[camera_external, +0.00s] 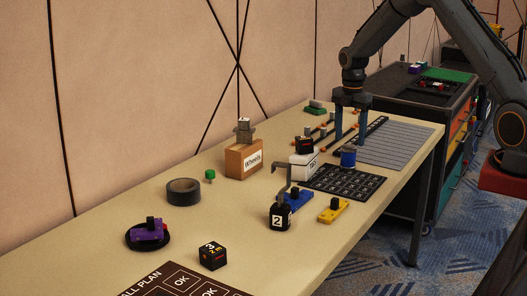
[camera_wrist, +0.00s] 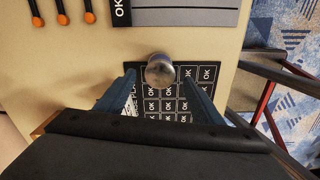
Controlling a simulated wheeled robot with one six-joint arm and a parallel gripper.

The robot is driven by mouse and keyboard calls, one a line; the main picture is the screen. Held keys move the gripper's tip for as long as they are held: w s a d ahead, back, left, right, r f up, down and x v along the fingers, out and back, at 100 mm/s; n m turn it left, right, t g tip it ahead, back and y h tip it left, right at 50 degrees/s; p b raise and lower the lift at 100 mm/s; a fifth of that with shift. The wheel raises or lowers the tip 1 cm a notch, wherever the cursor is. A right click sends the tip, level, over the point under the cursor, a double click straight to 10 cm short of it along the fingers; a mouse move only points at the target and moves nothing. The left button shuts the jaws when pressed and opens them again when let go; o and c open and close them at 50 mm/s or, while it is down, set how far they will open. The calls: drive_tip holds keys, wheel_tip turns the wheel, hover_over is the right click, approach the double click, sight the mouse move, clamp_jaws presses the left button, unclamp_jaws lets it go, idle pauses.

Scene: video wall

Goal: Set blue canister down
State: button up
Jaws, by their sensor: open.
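The blue canister (camera_external: 348,158) stands upright at the far edge of the black OK-grid mat (camera_external: 338,190). In the wrist view its round grey metallic top (camera_wrist: 160,70) shows, with the mat (camera_wrist: 168,106) below it in the picture. My gripper (camera_external: 350,139) is open just above the canister, pointing down. In the wrist view my gripper (camera_wrist: 158,76) has one finger on each side of the canister, with a visible gap to both. The canister's underside is hidden.
A white box (camera_external: 304,167), a blue block (camera_external: 295,198), a yellow block (camera_external: 332,211) and a black holder marked 2 (camera_external: 280,218) stand near the mat. A grey striped panel (camera_external: 398,143) lies beyond. The table's front right has free room.

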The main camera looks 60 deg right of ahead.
wheel_tip(320, 180, up, 5)
drive_tip(key=shift+f+b, duration=0.1)
drive_tip(key=shift+b, duration=0.35)
drive_tip(key=shift+a+r, duration=0.25)
drive_tip(key=s+a+r+m, duration=0.1)
drive_tip(key=s+a+m, duration=0.55)
drive_tip(key=a, duration=0.65)
drive_tip(key=s+a+r+m, duration=0.1)
drive_tip(key=s+a+m, duration=0.4)
drive_tip(key=s+a, duration=0.5)
drive_tip(key=s+a+f+m, duration=0.2)
drive_tip(key=s+a+m, duration=0.2)
drive_tip(key=s+a, duration=0.4)
drive_tip(key=shift+s+m+t, duration=0.3)
drive_tip(key=shift+m, duration=0.05)
